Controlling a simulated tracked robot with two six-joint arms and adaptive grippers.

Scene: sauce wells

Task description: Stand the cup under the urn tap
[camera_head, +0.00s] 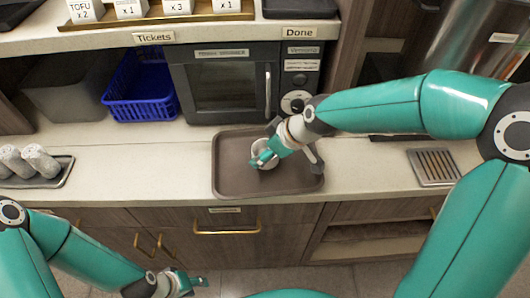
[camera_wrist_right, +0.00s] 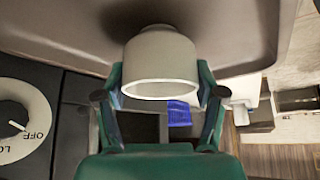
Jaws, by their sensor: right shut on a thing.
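A pale cup (camera_head: 264,153) is over the brown tray (camera_head: 228,180) on the counter. My right gripper (camera_head: 268,158) is shut on it. In the right wrist view the white cup (camera_wrist_right: 162,65) sits between the two teal fingers of this gripper (camera_wrist_right: 160,98). Its base is towards the tray; whether it touches the tray I cannot tell. A shiny metal body (camera_head: 490,55), which looks like the urn, stands at the back right; no tap shows clearly. My left gripper (camera_head: 185,284) is low at the bottom edge, in front of the cabinets, partly cut off, its opening unclear.
A slatted metal drip grate (camera_head: 434,166) lies on the counter at right. A microwave (camera_head: 224,85) stands behind the tray, with a blue basket (camera_head: 140,90) to its left. Rolled white towels (camera_head: 40,160) lie on a tray at far left. Counter left of the brown tray is clear.

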